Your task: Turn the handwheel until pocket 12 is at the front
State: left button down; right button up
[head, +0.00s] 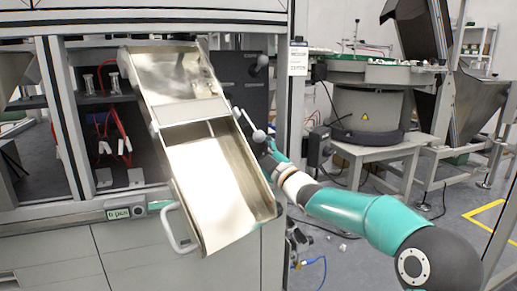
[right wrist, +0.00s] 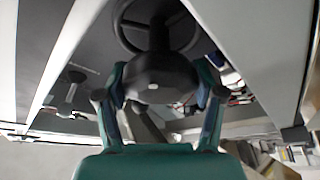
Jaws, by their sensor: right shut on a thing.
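In the right wrist view the dark ring of the handwheel (right wrist: 122,42) shows at the top, under a dark panel. A rounded dark grip (right wrist: 156,82) stands in front of it. My right gripper (right wrist: 160,88) has one finger on each side of this grip and is shut on it. In the head view my right gripper (head: 270,150) is at the right side of the tilted metal chute, near a grey ball-ended lever (head: 246,123). The handwheel cannot be made out clearly there. No pocket numbers are readable. My left gripper is in neither view.
The metal chute (head: 215,190) with raised edges and a pale handle (head: 178,235) fills the middle. Machine frame posts (head: 62,120) stand at left. A round feeder (head: 365,105) on a grey table stands behind my right arm.

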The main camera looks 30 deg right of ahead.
jog(key=o, duration=1.2)
jog(key=shift+f, duration=0.1)
jog(key=shift+c, duration=0.2)
jog(key=shift+s, duration=0.15)
jog(key=v, duration=1.1)
jog(key=shift+s, duration=0.35)
jog(key=shift+f, duration=0.1)
